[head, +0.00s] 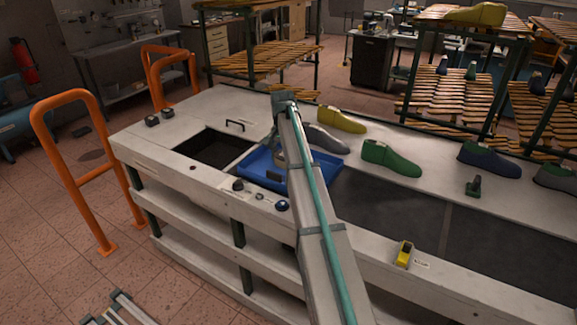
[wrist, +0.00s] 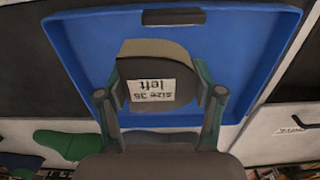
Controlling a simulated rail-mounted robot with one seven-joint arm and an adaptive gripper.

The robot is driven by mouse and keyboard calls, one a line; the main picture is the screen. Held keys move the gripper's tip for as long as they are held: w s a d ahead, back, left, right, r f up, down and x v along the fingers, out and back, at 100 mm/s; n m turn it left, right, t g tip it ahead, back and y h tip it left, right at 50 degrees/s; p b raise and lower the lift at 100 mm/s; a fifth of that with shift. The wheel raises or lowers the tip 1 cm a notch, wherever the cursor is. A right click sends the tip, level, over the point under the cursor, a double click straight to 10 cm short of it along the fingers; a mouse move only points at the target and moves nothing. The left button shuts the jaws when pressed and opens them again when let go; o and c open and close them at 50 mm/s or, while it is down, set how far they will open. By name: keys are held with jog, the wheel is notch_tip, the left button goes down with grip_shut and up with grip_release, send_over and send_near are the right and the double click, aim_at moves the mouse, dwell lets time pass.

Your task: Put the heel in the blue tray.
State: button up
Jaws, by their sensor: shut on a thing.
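Behind the heel is the blue tray (wrist: 240,42), and the heel lies within the tray's outline in that view. I cannot tell whether it touches the tray floor. In the head view the blue tray (head: 256,164) sits on the bench, partly covered by my arm. The heel and fingers are hidden there.
A grey shoe last (head: 327,140), a yellow one (head: 342,120) and a green one (head: 391,159) lie behind and right of the tray. A dark recess (head: 213,148) is left of it. A yellow device (head: 403,254) is on the front ledge.

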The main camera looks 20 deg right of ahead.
jog(key=w+d+f, duration=0.1)
jog(key=f, duration=0.1)
jog(key=w+d+f+p, duration=0.1)
jog(key=w+f, duration=0.1)
jog(key=w+d+f+p, duration=0.1)
jog(key=f, duration=0.1)
jog(key=shift+w+d, duration=0.2)
jog(key=shift+d, duration=0.15)
jog(key=shift+w+d+f+p, duration=0.1)
jog(key=shift+f+p, duration=0.55)
jog(key=shift+f, duration=1.15)
jog(key=shift+f, duration=0.15)
jog(key=o, duration=1.2)
notch_tip(320, 180, up, 12)
jog(key=b, duration=0.3)
jog(key=shift+r, duration=0.2)
